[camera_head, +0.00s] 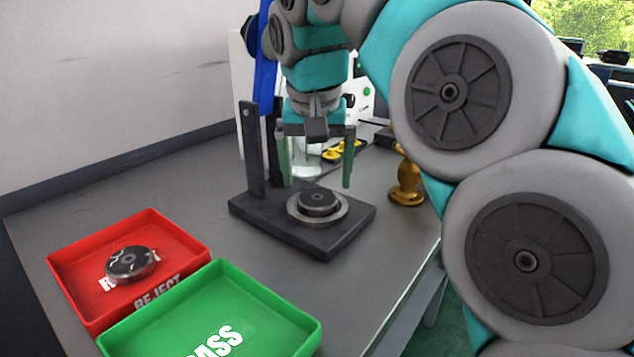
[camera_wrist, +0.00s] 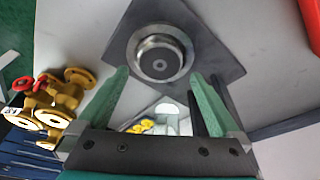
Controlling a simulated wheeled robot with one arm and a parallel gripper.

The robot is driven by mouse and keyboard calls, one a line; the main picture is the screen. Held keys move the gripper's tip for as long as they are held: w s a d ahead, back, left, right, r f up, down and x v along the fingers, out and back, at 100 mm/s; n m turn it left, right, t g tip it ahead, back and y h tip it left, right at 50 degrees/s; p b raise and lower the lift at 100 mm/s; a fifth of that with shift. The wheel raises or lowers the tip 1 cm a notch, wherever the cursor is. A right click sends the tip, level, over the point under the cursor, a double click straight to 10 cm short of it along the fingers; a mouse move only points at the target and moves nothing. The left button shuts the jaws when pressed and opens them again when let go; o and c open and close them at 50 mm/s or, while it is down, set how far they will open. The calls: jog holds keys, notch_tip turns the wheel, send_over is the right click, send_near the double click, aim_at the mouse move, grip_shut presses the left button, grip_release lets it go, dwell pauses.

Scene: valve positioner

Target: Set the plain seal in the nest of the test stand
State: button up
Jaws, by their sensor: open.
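The test stand (camera_head: 260,212) is a dark base plate with an upright post on the table. Its nest, a grey metal ring (camera_head: 335,217), holds a plain dark round seal (camera_head: 320,198) with a small centre mark. The seal looks level inside the ring, and the wrist view shows it centred there (camera_wrist: 160,62). A second dark disc (camera_head: 132,262) with pale crack-like marks lies in the red REJECT tray (camera_head: 190,243). My gripper (camera_head: 317,178) is open and empty above the stand. Its green fingers are spread either side of the nest, apart from the seal.
A green PASS tray (camera_head: 245,285), with no part in view, stands beside the red tray at the front. Brass valves (camera_wrist: 60,103) stand right of the stand in the head view. A white panel and yellow parts (camera_head: 335,150) are behind. The table's left side is clear.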

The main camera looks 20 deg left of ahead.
jog(key=shift+v, duration=1.2)
jog(key=shift+s+r, duration=0.1)
jog(key=shift+s, duration=0.15)
jog(key=s+d+b, duration=0.2)
jog(key=s, duration=0.9)
jog(key=shift+d, duration=0.2)
jog(key=shift+s, duration=0.15)
